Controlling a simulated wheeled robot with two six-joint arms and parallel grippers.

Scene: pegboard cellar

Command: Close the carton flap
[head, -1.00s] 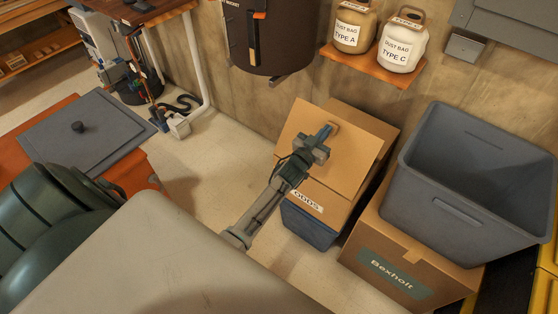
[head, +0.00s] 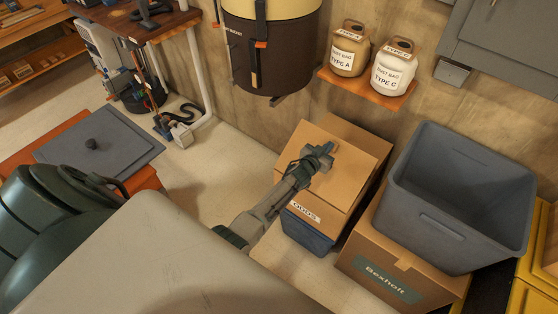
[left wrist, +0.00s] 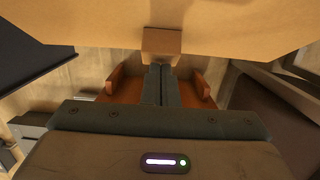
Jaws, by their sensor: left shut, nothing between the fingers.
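In the left wrist view the shut fingers (left wrist: 160,84) point at a small brown tab (left wrist: 161,42) on the cardboard (left wrist: 180,22). Whether they touch is unclear. My right gripper is out of view.
A blue bin (head: 307,232) is under the carton's near side. Right of it, a grey tub (head: 455,235) stands on a Bexholt box (head: 358,265). A shelf (head: 365,88) with two dust-bag jugs hangs above. Left of the carton the floor (head: 225,150) is clear.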

